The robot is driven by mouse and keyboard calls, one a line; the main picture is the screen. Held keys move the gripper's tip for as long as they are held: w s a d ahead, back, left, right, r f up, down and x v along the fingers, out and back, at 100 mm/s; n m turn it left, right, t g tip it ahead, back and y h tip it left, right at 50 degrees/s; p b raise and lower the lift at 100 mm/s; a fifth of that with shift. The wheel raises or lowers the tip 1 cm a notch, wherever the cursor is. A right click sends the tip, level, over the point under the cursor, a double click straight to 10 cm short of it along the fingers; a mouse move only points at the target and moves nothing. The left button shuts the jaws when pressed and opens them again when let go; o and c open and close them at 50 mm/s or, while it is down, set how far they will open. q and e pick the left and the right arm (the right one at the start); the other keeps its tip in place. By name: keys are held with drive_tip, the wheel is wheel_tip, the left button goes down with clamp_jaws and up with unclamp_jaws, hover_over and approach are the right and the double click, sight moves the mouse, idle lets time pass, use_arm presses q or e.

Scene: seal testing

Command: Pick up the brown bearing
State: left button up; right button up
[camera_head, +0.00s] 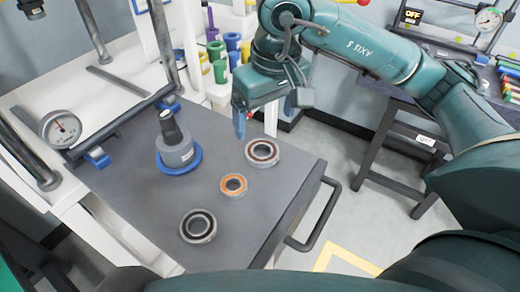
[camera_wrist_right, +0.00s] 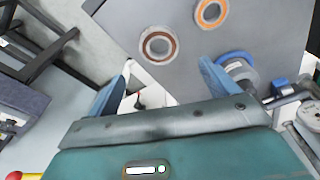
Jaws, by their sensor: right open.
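The brown bearing (camera_head: 262,152) is a metal ring with a dark brown inner band. It lies flat near the far right edge of the grey cart top. It also shows in the right wrist view (camera_wrist_right: 158,45), just beyond the fingers and roughly between their lines. My right gripper (camera_head: 264,115) is open and empty, with blue fingers above the far edge of the cart. It is above and beyond the bearing, apart from it. The fingers also show spread in the right wrist view (camera_wrist_right: 163,85). My left gripper is not in view.
An orange-ringed bearing (camera_head: 233,185) and a black-ringed bearing (camera_head: 198,226) lie nearer on the cart top (camera_head: 130,185). A grey cylindrical fixture on a blue base (camera_head: 178,158) stands left of them. A gauge (camera_head: 62,129) is at the left. A cart handle (camera_head: 318,222) sticks out right.

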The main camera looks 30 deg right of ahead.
sight(261, 155)
drive_tip(key=f, duration=0.3)
drive_tip(key=shift+w+f, duration=0.2)
drive_tip(key=shift+w+f+p, duration=0.15)
drive_tip(key=shift+f+p, duration=0.15)
drive_tip(key=shift+f, duration=1.05)
drive_tip(key=shift+w+f+p, duration=0.15)
drive_tip(key=shift+f+p, duration=0.15)
drive_tip(key=shift+f, duration=1)
drive_tip(key=shift+c, duration=0.4)
drive_tip(key=c, duration=1.2)
